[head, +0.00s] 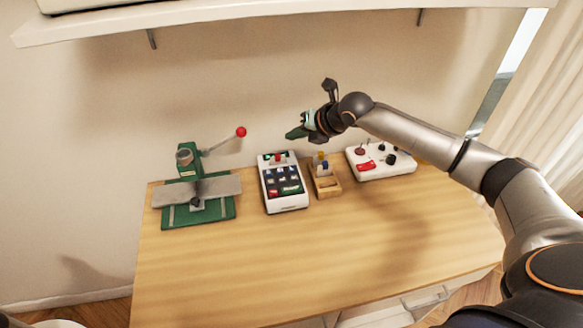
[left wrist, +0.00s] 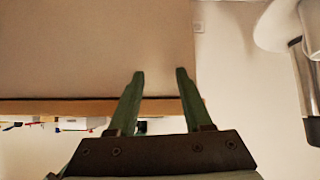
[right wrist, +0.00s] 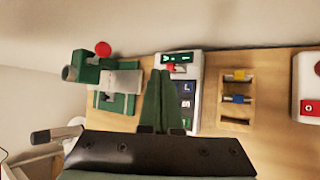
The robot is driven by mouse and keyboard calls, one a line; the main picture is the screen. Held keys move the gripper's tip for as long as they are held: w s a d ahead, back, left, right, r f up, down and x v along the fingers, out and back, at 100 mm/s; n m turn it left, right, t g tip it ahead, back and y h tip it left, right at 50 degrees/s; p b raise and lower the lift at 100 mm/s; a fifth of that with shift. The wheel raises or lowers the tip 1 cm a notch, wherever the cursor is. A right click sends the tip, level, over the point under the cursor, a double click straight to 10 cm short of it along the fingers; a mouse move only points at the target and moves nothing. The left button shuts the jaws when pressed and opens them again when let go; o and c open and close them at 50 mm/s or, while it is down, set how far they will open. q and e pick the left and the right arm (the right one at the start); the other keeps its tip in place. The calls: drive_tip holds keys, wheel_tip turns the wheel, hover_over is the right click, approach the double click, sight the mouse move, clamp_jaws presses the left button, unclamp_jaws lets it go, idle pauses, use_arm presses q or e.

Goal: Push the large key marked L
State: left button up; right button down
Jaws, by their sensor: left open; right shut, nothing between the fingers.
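A white key panel (head: 290,208) with several dark keys stands on the table, a red knob near its top. In the right wrist view the panel (right wrist: 195,62) is partly hidden behind my fingers; a dark key marked L (right wrist: 187,88) shows just right of the fingertips. In the head view the key markings are too small to read. My right gripper (head: 291,134) is shut and empty, above and behind the panel, apart from it. It also shows in the right wrist view (right wrist: 160,73). My left gripper (left wrist: 160,74) is open and empty, seen only in the left wrist view.
Left of the panel stands a green press (head: 222,209) with a red-balled lever. Close on its right are a wooden block holder (head: 329,190) and a white control box (head: 398,168). The table front (head: 330,255) is clear. A shelf (head: 260,13) hangs above.

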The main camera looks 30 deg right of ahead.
drive_tip(key=b, duration=0.8)
hover_over(288, 166)
drive_tip(key=s, duration=0.2)
drive_tip(key=f, duration=0.7)
drive_tip(key=shift+s+d+f, duration=0.2)
drive_tip(key=shift+d+f, duration=0.2)
drive_tip(key=shift+f, duration=0.5)
drive_tip(key=shift+f, duration=0.15)
drive_tip(key=shift+f, duration=0.25)
drive_tip(key=shift+f, duration=0.5)
idle(0.7)
idle(0.3)
drive_tip(key=shift+r+p, duration=0.85)
drive_tip(key=shift+p, duration=0.15)
